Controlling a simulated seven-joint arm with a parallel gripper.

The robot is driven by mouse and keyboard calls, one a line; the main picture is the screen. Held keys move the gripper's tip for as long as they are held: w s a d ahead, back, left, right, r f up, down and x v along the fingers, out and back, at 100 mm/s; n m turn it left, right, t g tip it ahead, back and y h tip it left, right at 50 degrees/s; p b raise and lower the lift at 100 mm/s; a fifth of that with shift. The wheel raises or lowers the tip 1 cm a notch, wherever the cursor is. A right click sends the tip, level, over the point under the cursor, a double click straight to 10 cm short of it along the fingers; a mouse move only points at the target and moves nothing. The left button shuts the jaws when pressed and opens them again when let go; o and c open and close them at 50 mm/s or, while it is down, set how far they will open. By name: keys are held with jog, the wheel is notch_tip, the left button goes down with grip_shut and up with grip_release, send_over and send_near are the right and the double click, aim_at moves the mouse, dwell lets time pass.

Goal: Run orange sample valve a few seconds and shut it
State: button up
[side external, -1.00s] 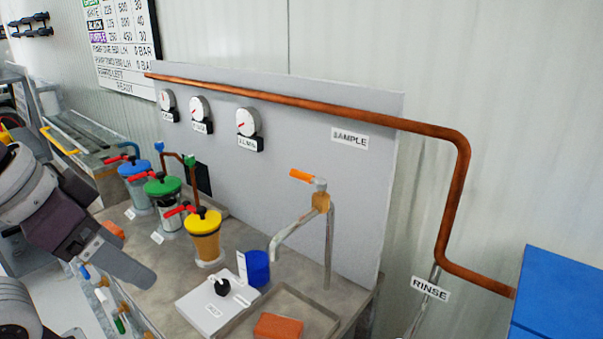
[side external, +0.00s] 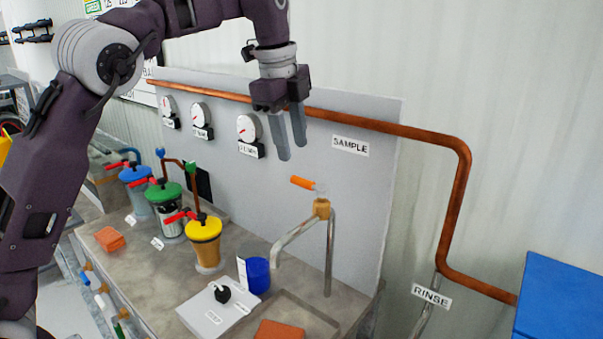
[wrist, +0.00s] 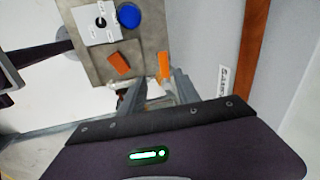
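The orange sample valve handle (side external: 302,182) sits on top of a brass valve body (side external: 321,209) and points left in the side view. A grey spout (side external: 294,236) slopes down from the body toward the bench. My gripper (side external: 292,152) is open and empty, fingers pointing down, above and slightly left of the handle. They appear apart from it. In the wrist view the handle (wrist: 163,65) shows just beyond the gap between my fingertips (wrist: 158,92). No liquid is visible at the spout.
A blue cup (side external: 257,275) stands near the spout end. A white plate with a black knob (side external: 222,293) and an orange block (side external: 279,330) are close by. A grey panel (side external: 365,200) stands behind, with a copper pipe (side external: 400,123) along it. Several filter canisters (side external: 205,247) stand left.

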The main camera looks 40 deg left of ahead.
aim_at(303, 179)
jog(key=shift+m, duration=0.5)
jog(key=x, duration=0.8)
jog(key=shift+w+d, duration=0.2)
jog(key=shift+w, duration=0.15)
jog(key=shift+r, duration=0.1)
grip_shut()
